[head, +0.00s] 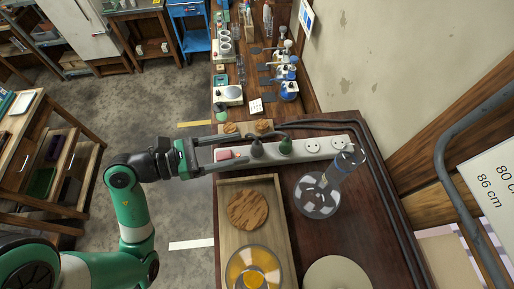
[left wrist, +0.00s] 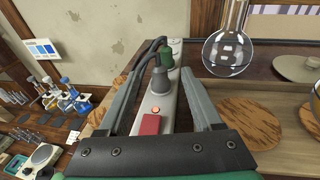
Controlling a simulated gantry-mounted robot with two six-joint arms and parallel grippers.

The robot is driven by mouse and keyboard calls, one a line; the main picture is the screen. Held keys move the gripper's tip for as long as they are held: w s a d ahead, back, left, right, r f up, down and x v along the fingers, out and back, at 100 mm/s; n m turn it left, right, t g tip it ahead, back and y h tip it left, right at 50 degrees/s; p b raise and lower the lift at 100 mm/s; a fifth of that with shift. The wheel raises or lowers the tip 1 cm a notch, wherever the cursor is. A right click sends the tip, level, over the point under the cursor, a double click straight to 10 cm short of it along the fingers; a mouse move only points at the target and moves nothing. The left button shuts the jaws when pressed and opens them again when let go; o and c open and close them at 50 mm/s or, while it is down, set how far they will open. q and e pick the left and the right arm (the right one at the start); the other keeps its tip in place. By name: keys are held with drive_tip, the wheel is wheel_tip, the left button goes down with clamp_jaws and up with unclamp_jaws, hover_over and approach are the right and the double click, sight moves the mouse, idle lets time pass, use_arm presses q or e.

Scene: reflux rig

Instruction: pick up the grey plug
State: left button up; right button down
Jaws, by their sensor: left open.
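The grey plug (head: 257,149) sits in the white power strip (head: 313,146), and it also shows upright in the left wrist view (left wrist: 159,79). A green plug (head: 285,147) stands in the socket just beyond it, with dark cords leading from the plugs. My left gripper (head: 248,148) is open, with its fingers reaching along the strip, one on each side of the grey plug. In the left wrist view the plug appears between the fingers, and I cannot tell whether they touch it. My right gripper is not in view.
The strip has a red switch (left wrist: 150,124) at its near end. A clear round flask (head: 318,195) stands to the right. A wooden tray (head: 223,215) holds a cork ring (head: 248,209) and a flask with yellow liquid (head: 252,267). Glassware and instruments line the back bench.

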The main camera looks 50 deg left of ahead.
sight(257, 144)
use_arm(q)
drive_tip(key=shift+f+p+x, duration=0.15)
drive_tip(key=shift+p+x, duration=0.05)
drive_tip(key=shift+x, duration=1.35)
drive_tip(key=shift+f+p+x, duration=0.15)
drive_tip(key=shift+x, duration=1.4)
drive_tip(key=shift+a, duration=0.1)
drive_tip(key=shift+c, duration=0.4)
clamp_jaws()
